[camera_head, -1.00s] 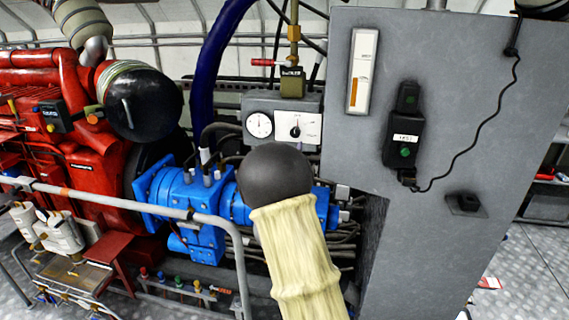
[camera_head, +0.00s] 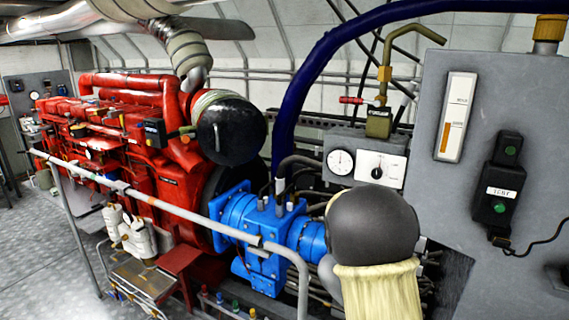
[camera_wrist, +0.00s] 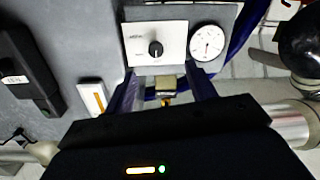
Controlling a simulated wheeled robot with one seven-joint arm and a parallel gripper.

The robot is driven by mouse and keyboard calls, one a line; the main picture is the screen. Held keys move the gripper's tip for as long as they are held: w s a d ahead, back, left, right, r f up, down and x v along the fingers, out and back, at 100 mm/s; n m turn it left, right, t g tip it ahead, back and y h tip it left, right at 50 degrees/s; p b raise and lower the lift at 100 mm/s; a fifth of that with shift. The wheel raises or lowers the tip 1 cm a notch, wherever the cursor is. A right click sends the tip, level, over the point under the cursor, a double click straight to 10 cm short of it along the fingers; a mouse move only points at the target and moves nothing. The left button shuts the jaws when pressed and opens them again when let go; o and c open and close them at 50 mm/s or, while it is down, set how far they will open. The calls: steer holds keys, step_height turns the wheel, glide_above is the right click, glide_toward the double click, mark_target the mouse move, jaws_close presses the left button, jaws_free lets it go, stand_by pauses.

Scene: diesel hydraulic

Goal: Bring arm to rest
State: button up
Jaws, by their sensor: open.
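My arm shows in the head view as a dark grey round joint and a cream sleeve at the bottom, right of centre. It covers part of the blue pump (camera_head: 262,235) and hoses. My gripper is hidden in the head view. In the wrist view my gripper (camera_wrist: 163,85) is open, its two dark fingers apart. I see nothing held. Beyond the fingers is the control panel with a black knob (camera_wrist: 155,49) and a round gauge (camera_wrist: 207,43). The brass valve block (camera_wrist: 166,86) appears between the fingers, in the background.
The grey cabinet (camera_head: 450,190) with a test box (camera_head: 500,185) and level gauge (camera_head: 456,116) stands at right. The red engine (camera_head: 130,130) fills the left. A pale handrail (camera_head: 170,204) crosses in front. Open floor (camera_head: 40,260) lies at lower left.

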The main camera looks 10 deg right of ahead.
steer(key=s+a+f+n+g+y, duration=0.1)
steer(key=s+a+f+g+y, duration=0.2)
steer(key=s, duration=0.8)
steer(key=s+a+f+n+g+y, duration=0.1)
steer(key=s+a+f+g+y, duration=0.2)
steer(key=s, duration=0.8)
steer(key=s+a+f+n+g+y, duration=0.2)
steer(key=s+a+f+g, duration=0.4)
steer(key=s+f, duration=0.4)
steer(key=shift+s+a+y, duration=0.6)
steer(key=shift+s+a, duration=0.15)
steer(key=shift+s, duration=0.15)
steer(key=shift+f, duration=0.1)
